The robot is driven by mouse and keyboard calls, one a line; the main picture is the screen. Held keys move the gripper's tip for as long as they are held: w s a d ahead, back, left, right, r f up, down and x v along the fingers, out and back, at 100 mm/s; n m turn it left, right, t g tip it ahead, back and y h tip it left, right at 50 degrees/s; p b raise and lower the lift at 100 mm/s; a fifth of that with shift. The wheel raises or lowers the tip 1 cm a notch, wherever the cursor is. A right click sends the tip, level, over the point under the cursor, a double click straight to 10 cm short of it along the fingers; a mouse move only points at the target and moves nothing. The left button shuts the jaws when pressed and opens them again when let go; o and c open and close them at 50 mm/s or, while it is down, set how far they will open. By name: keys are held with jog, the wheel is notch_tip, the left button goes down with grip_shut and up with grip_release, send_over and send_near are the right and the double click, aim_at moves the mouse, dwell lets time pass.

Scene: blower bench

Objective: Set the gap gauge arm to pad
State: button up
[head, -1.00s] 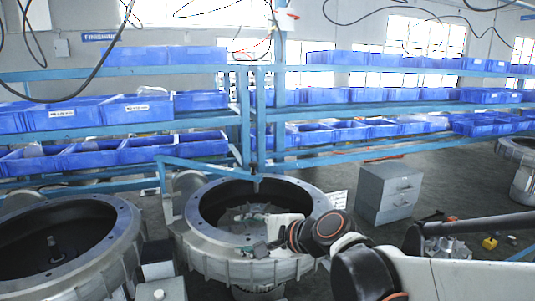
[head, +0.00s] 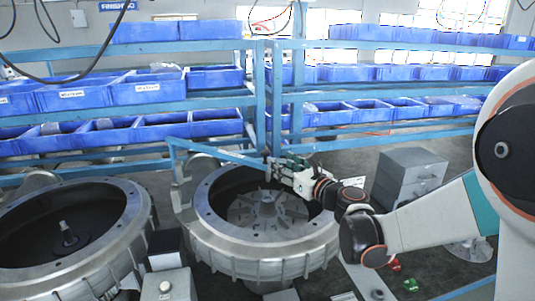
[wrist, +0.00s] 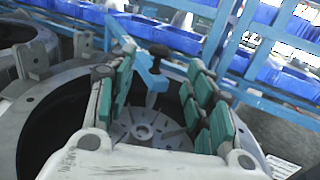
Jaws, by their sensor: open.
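The gap gauge arm (head: 215,153) is a blue bar reaching right from a post at the back left of the round metal blower housing (head: 262,262). Its free end is over the housing's open mouth. In the wrist view the blue arm (wrist: 150,78) carries a dark knob (wrist: 158,52) at its end. My gripper (head: 278,164) is open at that end. In the wrist view its green-padded fingers (wrist: 160,65) stand on either side of the knob; I cannot tell whether they touch it. I cannot make out the pad.
A finned impeller (head: 262,213) sits inside the housing. A second round housing (head: 75,250) stands at the left. Blue shelving with bins (head: 105,94) runs behind, close to the gauge arm. A grey cabinet (head: 408,178) stands right of the housing.

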aim_at(268, 155)
jog(key=x, duration=0.9)
jog(key=shift+w+a, duration=0.15)
jog(key=shift+a, duration=0.05)
grip_shut()
